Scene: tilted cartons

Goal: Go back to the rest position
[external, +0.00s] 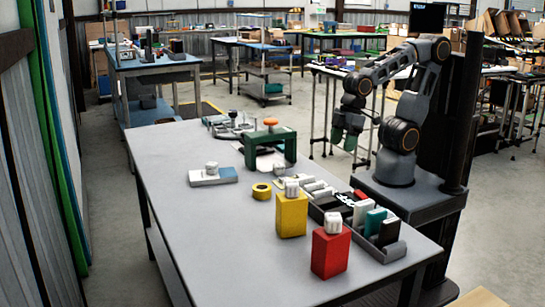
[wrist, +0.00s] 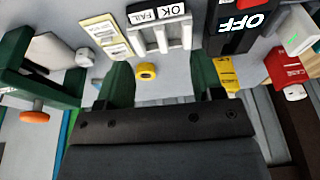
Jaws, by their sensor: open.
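My arm stands on its base at the right of the table (external: 190,240) in the external view, folded with its elbow up. My gripper (external: 346,138) hangs down from the wrist, raised beyond the table's right edge. In the wrist view my gripper (wrist: 163,82) shows two green fingers spread wide apart. Nothing is held between them. A yellow tape roll (wrist: 146,71) shows in the gap between the fingers, lying on the table beyond them. The gripper touches nothing that I can see.
A yellow carton (external: 292,216) and a red carton (external: 330,253) stand upright near the table's front right, each with a white piece on top. A green bridge-shaped frame (external: 270,140) stands behind. Grey trays (external: 383,250) line the right edge. The table's left half is mostly clear.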

